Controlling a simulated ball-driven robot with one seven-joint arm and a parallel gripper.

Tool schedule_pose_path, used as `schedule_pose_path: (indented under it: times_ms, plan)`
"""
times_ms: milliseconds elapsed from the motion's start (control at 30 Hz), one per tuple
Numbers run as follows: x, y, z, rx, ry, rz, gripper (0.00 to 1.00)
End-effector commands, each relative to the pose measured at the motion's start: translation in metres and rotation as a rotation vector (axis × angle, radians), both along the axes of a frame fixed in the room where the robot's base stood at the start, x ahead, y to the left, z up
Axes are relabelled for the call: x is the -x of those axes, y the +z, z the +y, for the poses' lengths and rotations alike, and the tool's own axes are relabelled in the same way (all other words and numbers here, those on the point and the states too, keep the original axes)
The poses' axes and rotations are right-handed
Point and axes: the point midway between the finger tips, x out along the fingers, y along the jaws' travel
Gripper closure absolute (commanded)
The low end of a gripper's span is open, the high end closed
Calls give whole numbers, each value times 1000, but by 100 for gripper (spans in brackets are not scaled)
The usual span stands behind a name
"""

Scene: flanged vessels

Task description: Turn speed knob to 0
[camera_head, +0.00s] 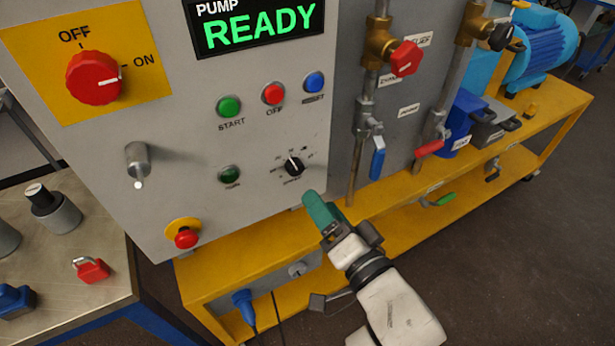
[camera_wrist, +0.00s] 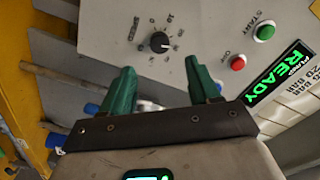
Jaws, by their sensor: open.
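The speed knob (camera_head: 294,166) is a small black dial with a white pointer line, on the grey control panel (camera_head: 130,190), ringed by small scale marks. It also shows in the wrist view (camera_wrist: 159,42), beyond the gap between my fingers. Its exact setting is too small to read. My gripper (camera_head: 312,200) has green fingers and is just below and right of the knob in the head view, apart from it. In the wrist view my gripper (camera_wrist: 162,80) is open, its two fingers spread with nothing between them.
Green start (camera_head: 229,106), red off (camera_head: 273,94) and blue reset (camera_head: 314,82) buttons sit above the knob. A green lamp or button (camera_head: 229,175) is to its left. Pipes with a blue valve handle (camera_head: 378,160) stand to the right. A yellow frame (camera_head: 250,260) runs below.

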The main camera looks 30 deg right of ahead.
Motion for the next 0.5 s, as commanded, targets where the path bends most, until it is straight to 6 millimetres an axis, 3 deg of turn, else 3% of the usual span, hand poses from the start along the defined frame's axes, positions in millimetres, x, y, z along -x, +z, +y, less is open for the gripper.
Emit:
schedule_pose_path:
  times_ms: [300, 500]
  plan:
    - [-56, 2, 0, 1, -1, 1, 39]
    - [-82, 1, 0, 1, -2, 2, 39]
